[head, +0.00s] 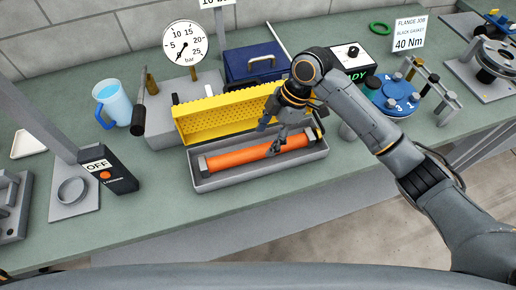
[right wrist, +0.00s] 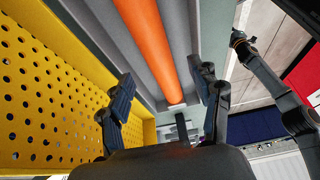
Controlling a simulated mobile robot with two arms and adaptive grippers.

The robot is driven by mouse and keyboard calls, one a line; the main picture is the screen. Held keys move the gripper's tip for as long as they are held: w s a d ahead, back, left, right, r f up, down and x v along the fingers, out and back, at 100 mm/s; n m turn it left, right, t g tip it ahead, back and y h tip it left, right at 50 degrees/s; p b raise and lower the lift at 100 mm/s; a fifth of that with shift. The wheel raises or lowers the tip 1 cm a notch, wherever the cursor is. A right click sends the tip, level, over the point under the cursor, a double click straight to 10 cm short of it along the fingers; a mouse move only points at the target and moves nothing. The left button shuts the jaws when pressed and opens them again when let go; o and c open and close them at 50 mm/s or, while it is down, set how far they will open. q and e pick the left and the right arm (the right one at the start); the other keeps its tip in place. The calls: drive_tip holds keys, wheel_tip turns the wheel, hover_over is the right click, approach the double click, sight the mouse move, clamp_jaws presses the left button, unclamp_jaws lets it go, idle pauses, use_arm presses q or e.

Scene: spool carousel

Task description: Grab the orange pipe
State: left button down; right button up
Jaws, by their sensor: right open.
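The orange pipe (head: 255,152) lies lengthwise in a grey open toolbox (head: 210,183), with dark grey ends. The toolbox's perforated yellow part (head: 215,117) stands along its back. My right gripper (head: 271,137) is over the right half of the pipe, fingers apart. In the right wrist view, the orange pipe (right wrist: 162,45) runs between the open fingers of my right gripper (right wrist: 163,92); no grip on it shows. The perforated yellow part (right wrist: 50,100) is close to the left finger there. My left gripper is not in the head view.
A blue case (head: 255,65) and a pressure gauge (head: 185,43) stand behind the toolbox. A blue mug (head: 116,103) is to the left. A blue numbered carousel (head: 392,95) is to the right. The bench (head: 150,205) is clear in front of the toolbox.

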sight(260, 148)
drive_tip(key=shift+s+a+f+p, duration=0.15)
drive_tip(key=shift+a+f+p, duration=0.15)
drive_tip(key=shift+f+p, duration=0.3)
drive_tip(key=x, duration=0.2)
drive_tip(key=shift+a+f+p, duration=0.1)
drive_tip(key=shift+f+p, duration=0.3)
drive_tip(key=shift+a+f, duration=0.15)
drive_tip(key=shift+f, duration=0.35)
drive_tip(key=c, duration=1)
clamp_jaws()
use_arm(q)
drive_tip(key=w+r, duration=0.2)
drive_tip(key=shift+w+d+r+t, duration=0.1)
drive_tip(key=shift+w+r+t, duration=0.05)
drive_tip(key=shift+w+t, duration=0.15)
